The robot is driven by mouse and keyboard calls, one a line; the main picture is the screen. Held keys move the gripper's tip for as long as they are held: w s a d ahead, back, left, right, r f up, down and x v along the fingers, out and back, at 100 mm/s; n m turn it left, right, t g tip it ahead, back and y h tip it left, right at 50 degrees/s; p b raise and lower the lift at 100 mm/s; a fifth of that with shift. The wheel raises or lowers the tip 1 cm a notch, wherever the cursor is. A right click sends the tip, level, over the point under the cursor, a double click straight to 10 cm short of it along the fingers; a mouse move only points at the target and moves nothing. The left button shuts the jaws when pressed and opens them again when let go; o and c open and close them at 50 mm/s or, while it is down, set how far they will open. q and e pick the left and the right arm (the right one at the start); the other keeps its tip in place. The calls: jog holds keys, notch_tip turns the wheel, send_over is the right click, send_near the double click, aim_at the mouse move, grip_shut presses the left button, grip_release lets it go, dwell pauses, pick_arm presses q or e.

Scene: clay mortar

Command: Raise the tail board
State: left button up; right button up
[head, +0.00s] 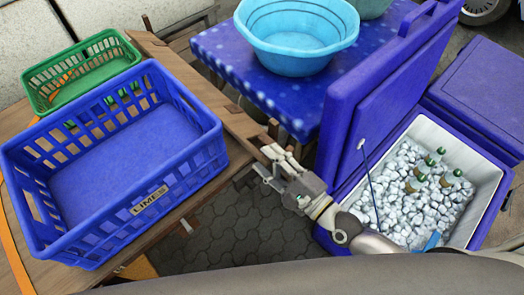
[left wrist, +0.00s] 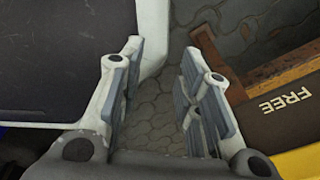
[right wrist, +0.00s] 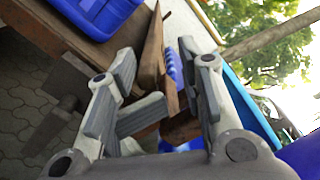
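The tail board looks like the long wooden board (head: 222,112) along the right edge of the wooden cart bed (head: 110,277). It slopes from the upper left down toward my right gripper (head: 268,165), which is at its near end. In the right wrist view, my right gripper (right wrist: 157,60) has its fingers apart, with the board (right wrist: 152,65) showing in the gap between them. I cannot tell whether either finger touches it. My left gripper (left wrist: 160,55) is open and empty over paving in the left wrist view; it does not show in the head view.
A blue crate (head: 205,150) and green basket (head: 133,55) stand on the bed. A blue-covered table (head: 240,65) holds a light blue basin (head: 300,60). An open cooler (head: 490,225) of ice and bottles is to the right. Paving (head: 235,235) lies between bed and cooler.

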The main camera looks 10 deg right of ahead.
jog(key=shift+v, duration=2.6)
jog(key=shift+r, duration=0.15)
jog(key=shift+m, duration=0.3)
jog(key=c, duration=0.4)
jog(key=f+m, duration=0.1)
jog(key=s+f+m+g+h, duration=0.1)
jog(key=m, duration=0.1)
jog(key=s+d+f+m+p, duration=0.1)
jog(key=m, duration=0.1)
jog(key=shift+h, duration=0.3)
grip_shut()
jog(key=s+d+f+m+g+p, duration=0.1)
jog(key=s+f+m+g, duration=0.1)
jog(key=s+f+m, duration=0.3)
jog(key=w+a+f+m+p, duration=0.1)
jog(key=w+a, duration=0.4)
jog(key=w, duration=0.4)
jog(key=shift+a+f+h+p, duration=0.25)
jog(key=shift+h+p, duration=0.05)
jog(key=shift+p, duration=0.1)
